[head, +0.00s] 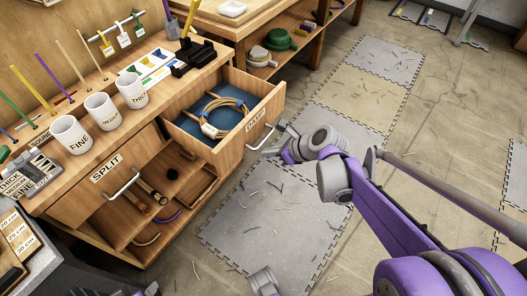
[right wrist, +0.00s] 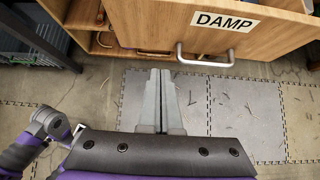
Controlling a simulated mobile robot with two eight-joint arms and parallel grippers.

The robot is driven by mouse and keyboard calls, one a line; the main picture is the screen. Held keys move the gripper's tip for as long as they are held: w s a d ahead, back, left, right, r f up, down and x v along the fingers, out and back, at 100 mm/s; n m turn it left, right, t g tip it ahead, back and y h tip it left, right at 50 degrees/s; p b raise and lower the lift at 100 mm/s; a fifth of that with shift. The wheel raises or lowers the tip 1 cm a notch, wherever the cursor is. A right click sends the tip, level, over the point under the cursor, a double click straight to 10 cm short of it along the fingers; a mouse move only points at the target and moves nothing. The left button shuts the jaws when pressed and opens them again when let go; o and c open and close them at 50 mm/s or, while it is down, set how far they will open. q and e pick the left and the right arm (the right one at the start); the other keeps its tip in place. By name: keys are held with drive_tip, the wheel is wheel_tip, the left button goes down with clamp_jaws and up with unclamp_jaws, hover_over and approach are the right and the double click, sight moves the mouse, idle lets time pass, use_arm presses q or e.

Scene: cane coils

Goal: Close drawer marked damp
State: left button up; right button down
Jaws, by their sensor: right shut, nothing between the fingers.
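The wooden drawer marked DAMP (head: 238,137) stands pulled out of the workbench in the head view. A tan coil of cane (head: 226,113) lies on its blue lining. The drawer's front and grey bar handle (right wrist: 206,62) show in the right wrist view. My right gripper (head: 271,140) is in front of the drawer, close to the handle. In the right wrist view its fingers (right wrist: 160,74) are shut and empty, left of the handle; whether they touch it is unclear. My left gripper's fingers are not visible.
Several white mugs (head: 102,111) stand on the bench top. Below is an open compartment beside the SPLIT label (head: 107,168), holding rolled pieces. Grey floor mats (head: 257,218) with cane scraps lie in front. The floor to the right is mostly clear.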

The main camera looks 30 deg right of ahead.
sight(238, 148)
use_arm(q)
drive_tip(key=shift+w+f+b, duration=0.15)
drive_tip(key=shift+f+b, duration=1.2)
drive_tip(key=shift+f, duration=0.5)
use_arm(e)
drive_tip(key=shift+w+a+f, duration=0.6)
drive_tip(key=shift+w+f, duration=0.3)
drive_tip(key=shift+w, duration=0.55)
drive_tip(key=shift+w+a+f, duration=0.65)
drive_tip(key=shift+w+f, duration=0.25)
drive_tip(key=shift+w, duration=0.55)
drive_tip(key=shift+w+a+f, duration=0.6)
drive_tip(key=shift+w+f, duration=0.3)
drive_tip(key=shift+w, duration=0.55)
